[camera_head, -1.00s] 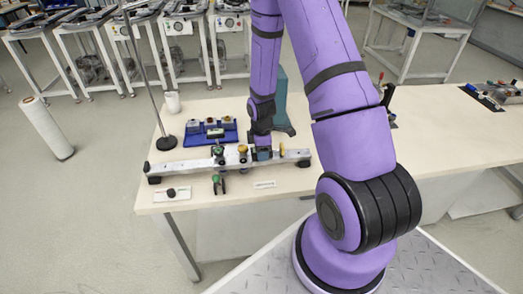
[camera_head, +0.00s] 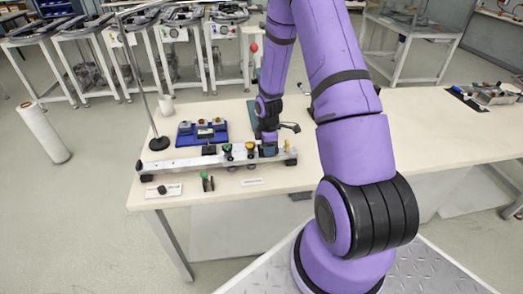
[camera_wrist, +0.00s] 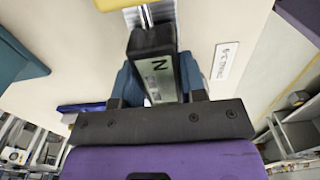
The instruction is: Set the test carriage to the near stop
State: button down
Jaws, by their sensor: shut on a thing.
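A long pale rail (camera_head: 180,166) with dark end feet lies along the front of the table in the head view. A carriage with a dark green knob and a yellow knob (camera_head: 250,149) sits on its right half. My gripper (camera_head: 269,148) is over the right part of the rail, just right of the yellow knob. In the wrist view my gripper (camera_wrist: 155,85) is shut on a dark block with an "N" label (camera_wrist: 152,42), apparently part of the test carriage. Stop marks are too small to read, and the jaws hide part of the carriage.
A blue tray (camera_head: 181,140) with small parts stands behind the rail.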

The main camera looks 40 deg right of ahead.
aim_at(282, 152)
jog(key=shift+s+d, duration=0.45)
jog(key=shift+d, duration=0.3)
jog(key=shift+s+d, duration=0.4)
jog(key=shift+d, duration=0.4)
jog(key=shift+s+d, duration=0.45)
jog(key=shift+d, duration=0.3)
jog(key=c, duration=0.7)
grip_release()
jog(key=shift+d, duration=0.15)
notch_tip(282, 152, up, 11)
jog(key=shift+f, duration=0.1)
